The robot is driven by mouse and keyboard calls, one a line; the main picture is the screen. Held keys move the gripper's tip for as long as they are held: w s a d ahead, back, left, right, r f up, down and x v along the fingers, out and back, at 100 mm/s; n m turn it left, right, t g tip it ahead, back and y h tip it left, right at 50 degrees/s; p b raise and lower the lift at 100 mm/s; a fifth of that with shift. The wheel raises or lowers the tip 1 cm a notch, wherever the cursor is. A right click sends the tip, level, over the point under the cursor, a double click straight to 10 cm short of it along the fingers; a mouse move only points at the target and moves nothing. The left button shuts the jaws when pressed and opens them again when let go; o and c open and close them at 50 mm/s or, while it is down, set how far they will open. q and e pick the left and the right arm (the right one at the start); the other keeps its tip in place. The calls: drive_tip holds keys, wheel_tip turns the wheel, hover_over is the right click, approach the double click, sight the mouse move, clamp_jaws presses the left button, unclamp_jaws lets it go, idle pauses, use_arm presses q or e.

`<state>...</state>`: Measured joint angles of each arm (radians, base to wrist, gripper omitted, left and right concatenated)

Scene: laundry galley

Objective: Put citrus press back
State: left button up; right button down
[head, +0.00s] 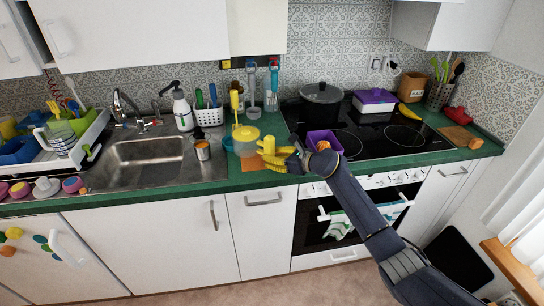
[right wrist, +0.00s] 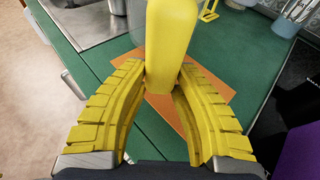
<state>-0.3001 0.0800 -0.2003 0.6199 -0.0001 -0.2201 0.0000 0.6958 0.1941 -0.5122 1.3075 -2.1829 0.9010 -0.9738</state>
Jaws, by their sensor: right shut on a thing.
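The citrus press (head: 245,139), a clear jug with a yellow-orange top, is at the counter's front by the stove. Its thick yellow handle (right wrist: 171,40) fills the top middle of the right wrist view. My right gripper (head: 272,158) has its yellow fingers closed on the handle, from the press's right side; the wrist view also shows them (right wrist: 160,90). An orange mat (head: 256,164) lies on the green counter below. I cannot tell whether the press touches it. Most of the jug is hidden behind the handle in the wrist view. My left gripper is out of view.
The sink (head: 145,160) and a metal can (head: 202,150) are to the left. A purple container (head: 324,137) with an orange thing stands right by my right wrist. Upright tools stand behind, including a grey one (head: 252,90). A pot (head: 321,102) is on the stove.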

drive_tip(key=c, duration=1.2)
unclamp_jaws()
drive_tip(key=shift+f, duration=0.1)
drive_tip(key=shift+o, duration=0.2)
